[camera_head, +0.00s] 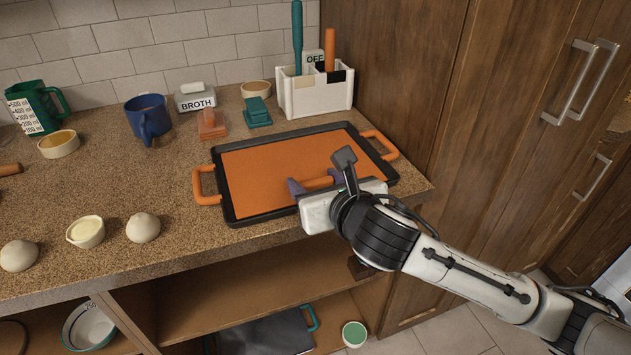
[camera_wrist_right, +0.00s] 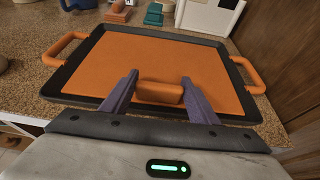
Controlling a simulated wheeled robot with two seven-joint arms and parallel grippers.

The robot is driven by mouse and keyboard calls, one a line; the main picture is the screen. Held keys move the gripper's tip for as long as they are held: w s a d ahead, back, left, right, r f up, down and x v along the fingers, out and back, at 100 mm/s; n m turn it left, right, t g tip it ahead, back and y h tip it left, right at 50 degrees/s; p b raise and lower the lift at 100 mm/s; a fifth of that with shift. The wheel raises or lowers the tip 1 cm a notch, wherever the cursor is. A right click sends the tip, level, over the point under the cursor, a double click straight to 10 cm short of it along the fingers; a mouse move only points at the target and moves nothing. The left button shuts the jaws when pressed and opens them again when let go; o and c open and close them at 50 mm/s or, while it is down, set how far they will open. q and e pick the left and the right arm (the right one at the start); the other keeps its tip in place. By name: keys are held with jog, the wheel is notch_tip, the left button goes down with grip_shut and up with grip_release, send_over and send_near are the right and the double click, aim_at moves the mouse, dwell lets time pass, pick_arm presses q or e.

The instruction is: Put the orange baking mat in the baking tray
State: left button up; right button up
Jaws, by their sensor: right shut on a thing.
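The orange baking mat (camera_head: 275,165) lies flat inside the black baking tray (camera_head: 233,213), and it fills most of the tray floor in the right wrist view (camera_wrist_right: 165,60). The tray has an orange handle at each end and rests on the counter near its front edge. My right gripper (camera_head: 316,183) is over the tray's front part. Its purple fingers (camera_wrist_right: 160,95) are shut on a raised orange piece at the front of the mat. The front tray rim is partly hidden behind the gripper. My left gripper is not in view.
A white utensil holder (camera_head: 315,97) stands behind the tray, with a teal block (camera_head: 257,112) and an orange block (camera_head: 211,124) beside it. A blue mug (camera_head: 148,118) and dough balls (camera_head: 143,227) are to the left. A wooden cabinet (camera_head: 400,70) rises at right.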

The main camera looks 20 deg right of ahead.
jog(key=o, duration=1.1)
